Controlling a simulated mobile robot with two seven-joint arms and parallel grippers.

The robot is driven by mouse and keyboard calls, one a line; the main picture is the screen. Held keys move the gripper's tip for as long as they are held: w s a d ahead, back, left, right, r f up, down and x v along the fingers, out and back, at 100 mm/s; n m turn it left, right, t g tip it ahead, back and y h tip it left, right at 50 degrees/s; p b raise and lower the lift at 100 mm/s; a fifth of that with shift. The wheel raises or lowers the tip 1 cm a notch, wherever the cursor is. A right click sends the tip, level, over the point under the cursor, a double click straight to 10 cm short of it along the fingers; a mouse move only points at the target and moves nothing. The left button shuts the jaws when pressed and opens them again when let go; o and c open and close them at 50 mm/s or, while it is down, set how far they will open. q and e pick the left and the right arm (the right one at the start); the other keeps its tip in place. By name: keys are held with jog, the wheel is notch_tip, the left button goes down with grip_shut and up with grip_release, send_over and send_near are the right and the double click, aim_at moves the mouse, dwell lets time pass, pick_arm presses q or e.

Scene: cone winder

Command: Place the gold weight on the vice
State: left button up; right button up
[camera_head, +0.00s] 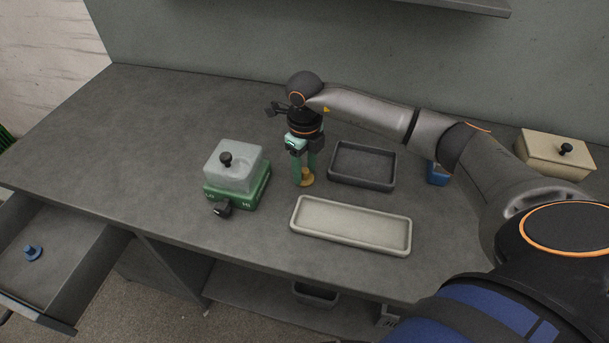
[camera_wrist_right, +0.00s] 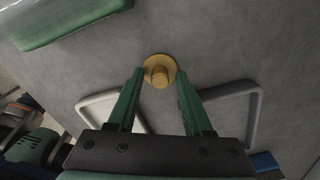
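The gold weight (camera_head: 306,177), a small round disc with a knob, stands on the grey worktop between the green box and the dark tray. It also shows in the right wrist view (camera_wrist_right: 159,70). My right gripper (camera_head: 305,172) points down over it. Its green fingers are open, with the tips on either side of the knob in the wrist view and a gap to each side. My left gripper is not in view. I cannot clearly identify the vice; a small dark object (camera_head: 274,108) is partly hidden behind my right wrist.
A green base (camera_head: 240,196) with a grey lidded block (camera_head: 234,165) stands left of the gripper. A dark tray (camera_head: 362,184) and a pale tray (camera_head: 351,244) are to the right. A beige box (camera_head: 555,153) stands far right. An open drawer (camera_head: 60,250) holds a blue knobbed piece (camera_head: 32,252).

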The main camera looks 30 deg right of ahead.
grip_shut()
jog(key=shift+r, duration=0.1)
dwell(0.5)
